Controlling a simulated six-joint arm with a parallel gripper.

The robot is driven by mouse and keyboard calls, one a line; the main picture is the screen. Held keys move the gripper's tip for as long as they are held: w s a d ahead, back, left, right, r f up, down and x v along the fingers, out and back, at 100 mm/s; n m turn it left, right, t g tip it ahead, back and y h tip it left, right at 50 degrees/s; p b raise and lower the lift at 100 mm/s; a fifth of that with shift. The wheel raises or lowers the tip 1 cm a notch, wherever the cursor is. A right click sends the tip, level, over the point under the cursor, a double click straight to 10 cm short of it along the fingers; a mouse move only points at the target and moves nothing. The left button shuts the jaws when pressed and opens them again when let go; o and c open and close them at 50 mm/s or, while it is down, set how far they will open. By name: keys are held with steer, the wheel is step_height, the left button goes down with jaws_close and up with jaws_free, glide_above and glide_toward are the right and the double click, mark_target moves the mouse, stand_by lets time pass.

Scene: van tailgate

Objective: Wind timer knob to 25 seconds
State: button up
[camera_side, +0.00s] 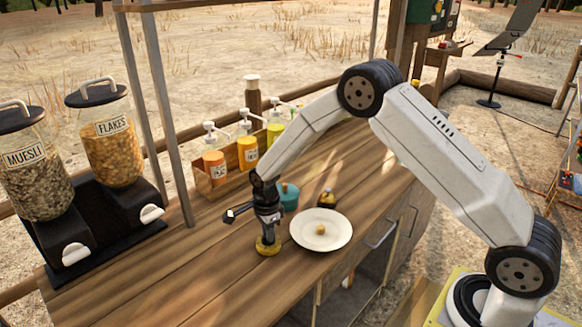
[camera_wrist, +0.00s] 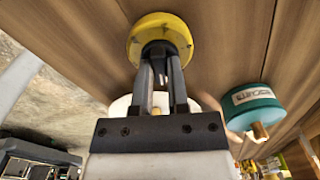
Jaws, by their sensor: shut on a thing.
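The timer (camera_side: 267,248) is a round yellow disc on the wooden counter, in front of the teal pot and left of the white plate. In the wrist view the yellow timer (camera_wrist: 136,36) shows at the top centre, with small marks on its face that are too blurred to read. My gripper (camera_side: 267,236) points down onto it. In the wrist view my gripper (camera_wrist: 161,52) is shut on the dark knob at the timer's middle. The fingers hide most of the knob, and its setting cannot be told.
A white plate (camera_side: 309,240) with a small round tan piece (camera_side: 320,229) is close on the right. Pump bottles in a wooden rack (camera_side: 203,183) and cereal dispensers (camera_side: 128,205) are farther left. The front left counter is clear.

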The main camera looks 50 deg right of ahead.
steer(key=shift+m, duration=1.5)
steer(key=shift+m, duration=1.1)
steer(key=shift+m, duration=1.3)
